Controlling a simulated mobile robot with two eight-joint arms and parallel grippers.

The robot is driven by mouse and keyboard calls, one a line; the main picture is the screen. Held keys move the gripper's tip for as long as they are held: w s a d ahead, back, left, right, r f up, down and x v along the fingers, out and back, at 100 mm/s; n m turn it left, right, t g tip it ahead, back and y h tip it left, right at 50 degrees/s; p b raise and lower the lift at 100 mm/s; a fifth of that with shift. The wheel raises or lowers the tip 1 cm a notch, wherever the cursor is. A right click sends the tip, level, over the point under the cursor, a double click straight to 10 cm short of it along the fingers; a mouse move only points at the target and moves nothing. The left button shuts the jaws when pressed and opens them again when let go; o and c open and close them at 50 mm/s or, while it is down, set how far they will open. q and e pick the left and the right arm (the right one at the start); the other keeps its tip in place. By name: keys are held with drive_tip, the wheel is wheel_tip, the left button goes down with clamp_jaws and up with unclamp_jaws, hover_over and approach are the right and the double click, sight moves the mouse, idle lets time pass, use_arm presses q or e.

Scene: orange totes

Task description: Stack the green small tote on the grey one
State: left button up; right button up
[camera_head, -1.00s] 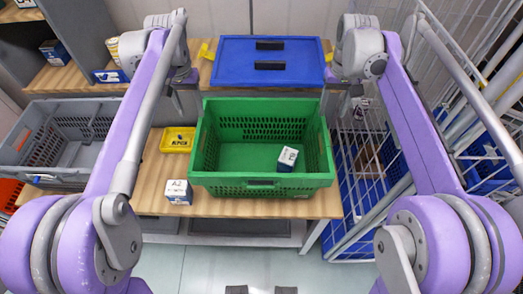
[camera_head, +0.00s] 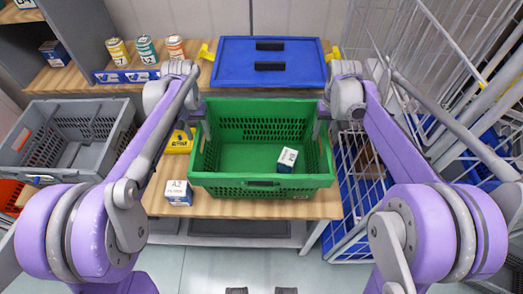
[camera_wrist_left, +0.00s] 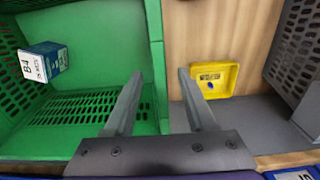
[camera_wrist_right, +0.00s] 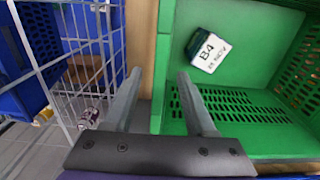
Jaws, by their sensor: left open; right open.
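The green small tote (camera_head: 262,188) sits upright on the wooden table and holds a white and dark box (camera_head: 288,158). The grey tote (camera_head: 50,176) stands at the left and looks empty. My left gripper (camera_head: 196,122) is open at the green tote's left side; in the left wrist view its fingers (camera_wrist_left: 161,75) lie either side of the left wall. My right gripper (camera_head: 323,120) is open at the right side; in the right wrist view its fingers (camera_wrist_right: 159,75) lie either side of the right wall. Contact with the walls cannot be told.
A yellow tray (camera_head: 180,143) and a white box (camera_head: 178,192) lie between the totes. A blue lidded tote (camera_head: 268,75) stands behind the green one. Several cans (camera_head: 147,50) stand at the back left. A wire cage (camera_head: 355,205) is at the right.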

use_arm(q)
clamp_jaws()
use_arm(e)
clamp_jaws()
idle(1.3)
